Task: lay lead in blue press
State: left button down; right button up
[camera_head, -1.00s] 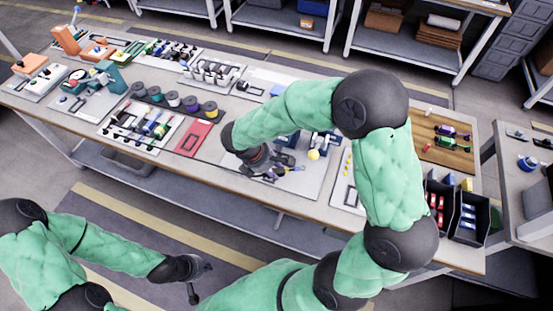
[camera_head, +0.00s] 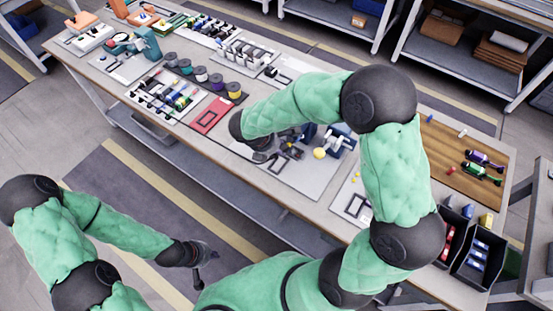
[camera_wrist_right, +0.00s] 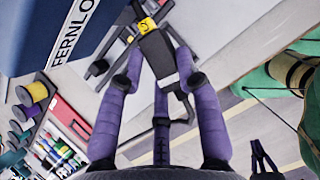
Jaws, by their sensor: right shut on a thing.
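My right gripper (camera_head: 268,160) is over the front part of the grey mat on the bench. In the right wrist view its purple fingers (camera_wrist_right: 158,62) are shut on a dark piece (camera_wrist_right: 157,52) with a pale band and a thin black wire, seemingly the lead. In the head view a blue device (camera_head: 340,139) stands on the mat, partly hidden by my right arm. My left gripper (camera_head: 204,268) hangs empty in front of the bench, its fingers apart.
A red plate (camera_head: 211,115) and several spools (camera_head: 217,82) lie left of the mat. A yellow ball-shaped part (camera_head: 319,153) is close to the blue device. Dark bins (camera_head: 480,258) and a wooden board (camera_head: 450,150) are at the right.

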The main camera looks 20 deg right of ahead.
jog(key=f+n+b, duration=0.1)
jog(key=f+b, duration=0.1)
jog(key=f+n+b, duration=0.1)
jog(key=f+b, duration=0.1)
jog(key=w+f+n+t+b, duration=0.1)
jog(key=f+b, duration=0.1)
jog(key=f, duration=0.1)
jog(key=shift+a+f+b, duration=0.1)
jog(key=shift+f+b, duration=0.2)
jog(key=shift+b, duration=0.1)
jog(key=shift+s+f, duration=0.1)
jog(key=shift+f, duration=0.25)
dwell(0.8)
